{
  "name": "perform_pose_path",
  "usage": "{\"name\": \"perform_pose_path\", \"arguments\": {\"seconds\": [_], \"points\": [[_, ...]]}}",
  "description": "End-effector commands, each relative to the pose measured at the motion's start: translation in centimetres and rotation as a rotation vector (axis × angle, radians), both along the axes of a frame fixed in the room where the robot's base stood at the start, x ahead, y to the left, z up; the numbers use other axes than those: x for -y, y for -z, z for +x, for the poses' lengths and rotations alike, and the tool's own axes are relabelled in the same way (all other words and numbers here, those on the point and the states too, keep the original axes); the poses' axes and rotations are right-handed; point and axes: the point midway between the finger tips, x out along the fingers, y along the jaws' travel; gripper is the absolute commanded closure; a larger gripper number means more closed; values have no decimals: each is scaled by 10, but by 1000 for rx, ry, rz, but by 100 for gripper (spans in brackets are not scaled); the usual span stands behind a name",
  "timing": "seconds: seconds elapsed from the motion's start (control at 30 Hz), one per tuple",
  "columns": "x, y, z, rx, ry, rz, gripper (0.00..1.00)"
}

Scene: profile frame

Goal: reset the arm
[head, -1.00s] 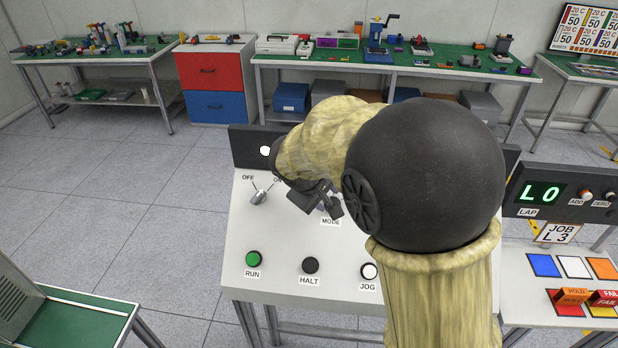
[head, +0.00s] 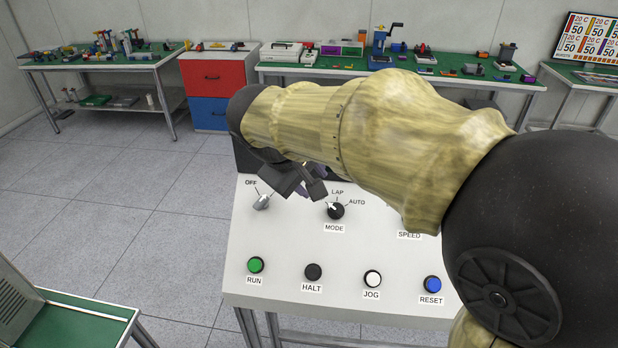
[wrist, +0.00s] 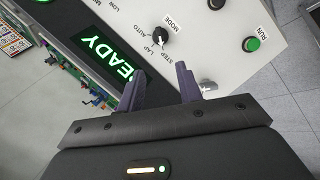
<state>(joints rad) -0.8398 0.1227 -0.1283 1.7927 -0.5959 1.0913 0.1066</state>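My gripper (head: 299,184) hangs over the upper part of the white control panel (head: 290,235), left of the picture's middle. In the wrist view its two dark fingers (wrist: 158,86) stand apart with nothing between them. A blue RESET button (head: 433,284) sits at the panel's lower right, beside my arm. The black MODE knob (head: 336,211) is just right of and below the fingers; it also shows in the wrist view (wrist: 160,38). The OFF/ON lever (head: 262,201) is at left. A green lit display in the wrist view reads "EADY" (wrist: 112,62), its first part hidden.
The green RUN (head: 256,265), black HALT (head: 313,272) and white JOG (head: 372,279) buttons line the panel's front. My arm covers the panel's right side and part of the SPEED control. Workbenches (head: 90,62) with tools stand behind.

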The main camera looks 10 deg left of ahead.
Motion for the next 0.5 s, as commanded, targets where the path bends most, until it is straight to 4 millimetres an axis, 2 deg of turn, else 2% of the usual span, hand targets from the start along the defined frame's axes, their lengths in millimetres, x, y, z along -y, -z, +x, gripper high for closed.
{"name": "perform_pose_path", "arguments": {"seconds": [0.27, 0.37, 0.5], "points": [[3, 3, 0, -6, 6, 4, 65], [13, 13, 1, -25, 26, 22, 65], [42, 41, -2, -78, 86, 79, 65]]}}
